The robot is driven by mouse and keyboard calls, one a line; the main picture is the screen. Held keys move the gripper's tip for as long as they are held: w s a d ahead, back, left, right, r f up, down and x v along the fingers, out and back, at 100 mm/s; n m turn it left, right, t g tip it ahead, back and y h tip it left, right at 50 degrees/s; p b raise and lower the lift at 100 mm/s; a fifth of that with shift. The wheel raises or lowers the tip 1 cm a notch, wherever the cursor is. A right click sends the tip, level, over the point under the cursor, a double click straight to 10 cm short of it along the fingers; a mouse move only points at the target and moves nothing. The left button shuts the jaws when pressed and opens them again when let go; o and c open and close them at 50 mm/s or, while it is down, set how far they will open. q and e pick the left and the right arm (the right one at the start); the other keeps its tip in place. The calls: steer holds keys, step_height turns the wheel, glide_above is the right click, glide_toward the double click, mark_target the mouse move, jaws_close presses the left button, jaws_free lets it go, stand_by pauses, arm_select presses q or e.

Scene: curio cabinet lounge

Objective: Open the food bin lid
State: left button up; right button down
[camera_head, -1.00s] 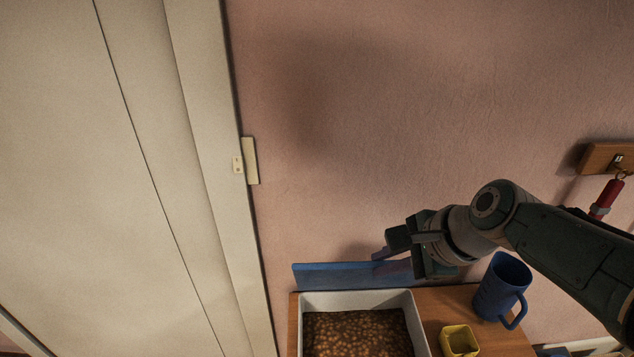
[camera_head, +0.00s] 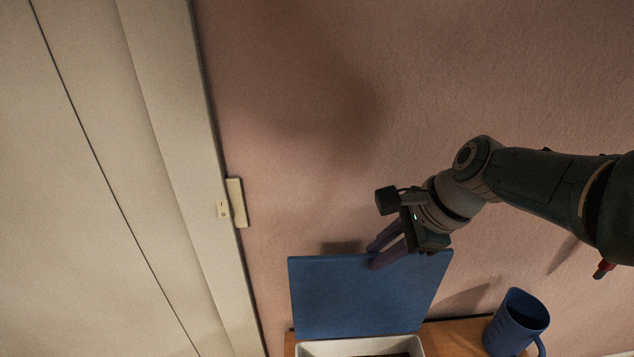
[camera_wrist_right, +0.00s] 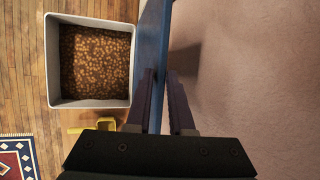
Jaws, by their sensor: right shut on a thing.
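The food bin (camera_head: 340,348) is a white-rimmed box at the bottom of the head view. In the right wrist view the bin (camera_wrist_right: 49,70) is open from above, with brown kibble (camera_wrist_right: 95,60) inside. Its blue lid (camera_head: 350,300) stands raised at the back edge, near the wall; it shows edge-on in the right wrist view (camera_wrist_right: 153,38). My right gripper (camera_head: 371,257) is shut on the lid at its upper edge. Its two purple fingers (camera_wrist_right: 161,75) point along the lid. My left gripper is not in view.
A blue mug (camera_head: 516,322) stands on the wooden top (camera_head: 460,333) right of the bin. A yellow cup (camera_wrist_right: 105,124) shows partly in the right wrist view. The pink wall (camera_head: 300,120) is close behind the lid. A pale door (camera_head: 90,200) is at the left.

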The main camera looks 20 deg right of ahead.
steer(key=shift+w, duration=0.25)
steer(key=c, duration=0.9)
jaws_free()
steer(key=p+v, duration=0.8)
steer(key=v, duration=0.2)
steer(key=shift+s, duration=0.1)
